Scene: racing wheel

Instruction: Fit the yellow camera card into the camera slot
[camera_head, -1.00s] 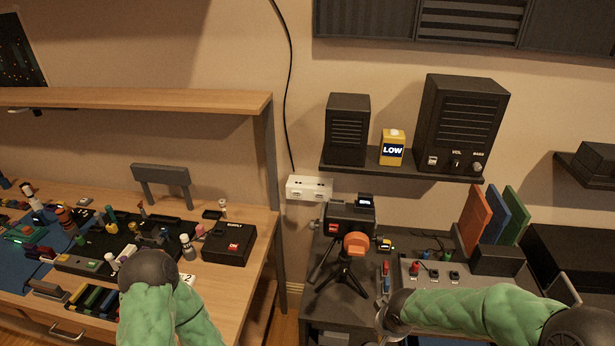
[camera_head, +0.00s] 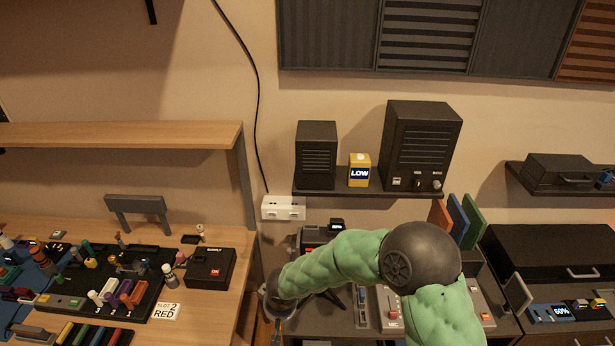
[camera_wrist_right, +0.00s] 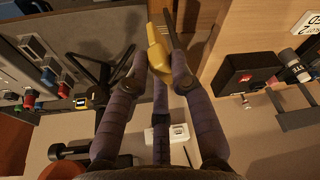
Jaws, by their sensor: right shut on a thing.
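My right gripper (camera_head: 279,306) hangs in the gap between the wooden bench and the dark desk, lower left of the camera. In the right wrist view it (camera_wrist_right: 158,60) is shut on a yellow piece (camera_wrist_right: 156,50), which looks like the yellow camera card, though its shape is hard to read. The black camera (camera_head: 312,236) stands on the dark desk, mostly hidden behind my right forearm; its slot cannot be made out. Black legs, probably its tripod (camera_wrist_right: 98,70), show left of the fingers in the right wrist view. My left gripper is out of view.
The wooden bench (camera_head: 215,310) with a black supply box (camera_head: 208,268) is on the left. A white wall socket (camera_head: 284,207) is behind the gripper. A shelf (camera_head: 330,191) carries speakers and a yellow LOW box (camera_head: 359,170). A control panel (camera_head: 388,308) sits right of the camera.

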